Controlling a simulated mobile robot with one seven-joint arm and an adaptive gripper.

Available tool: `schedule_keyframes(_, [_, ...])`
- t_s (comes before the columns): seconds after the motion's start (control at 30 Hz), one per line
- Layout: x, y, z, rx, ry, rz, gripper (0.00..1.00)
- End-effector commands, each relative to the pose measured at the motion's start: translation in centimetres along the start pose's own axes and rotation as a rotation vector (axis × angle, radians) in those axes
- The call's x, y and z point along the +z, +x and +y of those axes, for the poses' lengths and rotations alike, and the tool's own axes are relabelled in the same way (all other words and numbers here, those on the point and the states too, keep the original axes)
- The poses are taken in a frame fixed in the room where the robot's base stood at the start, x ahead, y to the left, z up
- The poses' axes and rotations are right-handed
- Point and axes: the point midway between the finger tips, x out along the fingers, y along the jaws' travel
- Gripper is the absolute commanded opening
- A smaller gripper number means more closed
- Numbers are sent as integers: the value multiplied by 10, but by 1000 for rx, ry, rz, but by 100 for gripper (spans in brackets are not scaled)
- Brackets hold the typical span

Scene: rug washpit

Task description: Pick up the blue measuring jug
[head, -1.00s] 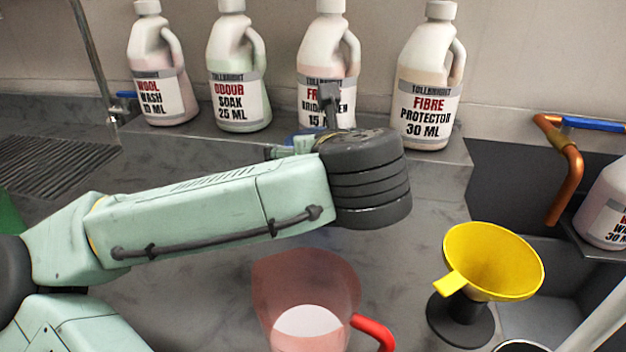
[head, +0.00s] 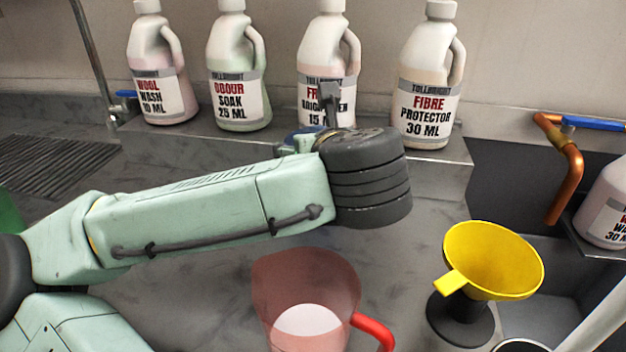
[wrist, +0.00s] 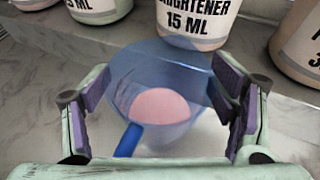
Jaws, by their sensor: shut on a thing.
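The blue measuring jug (wrist: 150,75) is see-through and sits between the two fingers of my gripper (wrist: 166,82) in the wrist view. A pale pink round patch shows inside it, and its solid blue handle (wrist: 128,141) points toward my palm. The purple-padded fingers are shut on the jug's sides. In the head view my wrist hides most of the jug, with only a little blue showing behind it. I cannot tell whether the jug's base touches the counter.
Several bottles stand along the back, the brightener bottle (head: 327,62) just behind the jug. A red jug (head: 300,280) and a yellow funnel (head: 490,260) on a dark stand are in front. A copper pipe (head: 567,165) is at the right. The grey counter (head: 425,200) has clear room.

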Motion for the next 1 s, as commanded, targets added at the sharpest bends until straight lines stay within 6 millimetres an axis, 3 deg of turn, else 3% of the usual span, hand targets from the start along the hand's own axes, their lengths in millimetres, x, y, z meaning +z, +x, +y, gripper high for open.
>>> schedule_keyframes(0.27, [0, 0, 0, 0, 0, 0, 17])
schedule_keyframes(0.67, [4, -4, 2, 0, -2, -3, 17])
schedule_keyframes(1.0, [55, -26, 2, -1, -2, -5, 17])
